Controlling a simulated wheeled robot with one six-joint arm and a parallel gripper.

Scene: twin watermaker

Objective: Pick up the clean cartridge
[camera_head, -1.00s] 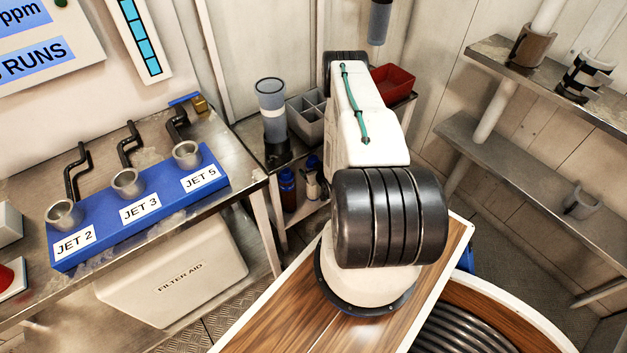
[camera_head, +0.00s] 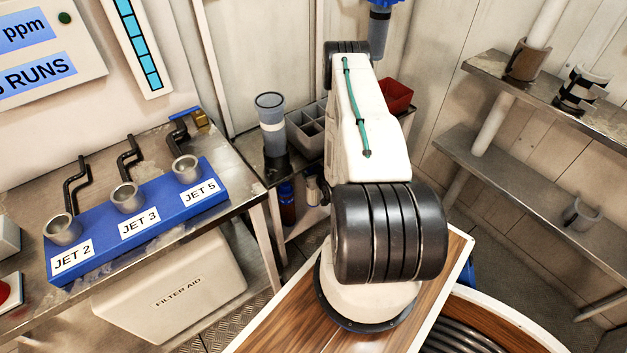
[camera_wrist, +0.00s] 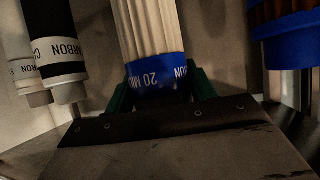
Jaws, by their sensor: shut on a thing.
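The clean cartridge (camera_wrist: 150,28) shows in the wrist view as a white pleated cylinder with a blue end cap. The cap carries upside-down white lettering that begins "20 MI". My gripper (camera_wrist: 160,88) is shut on this blue cap, with a green finger on each side of it. The far end of the cartridge is out of the picture. In the head view my arm hides the gripper, and I cannot make out the held cartridge there.
In the wrist view, carbon-labelled cartridges (camera_wrist: 62,55) are at left and a brown cartridge with a blue cap (camera_wrist: 290,40) is at right. In the head view, a grey divided bin (camera_head: 306,130), a red bin (camera_head: 396,94) and a clear cylinder (camera_head: 271,115) stand behind my arm.

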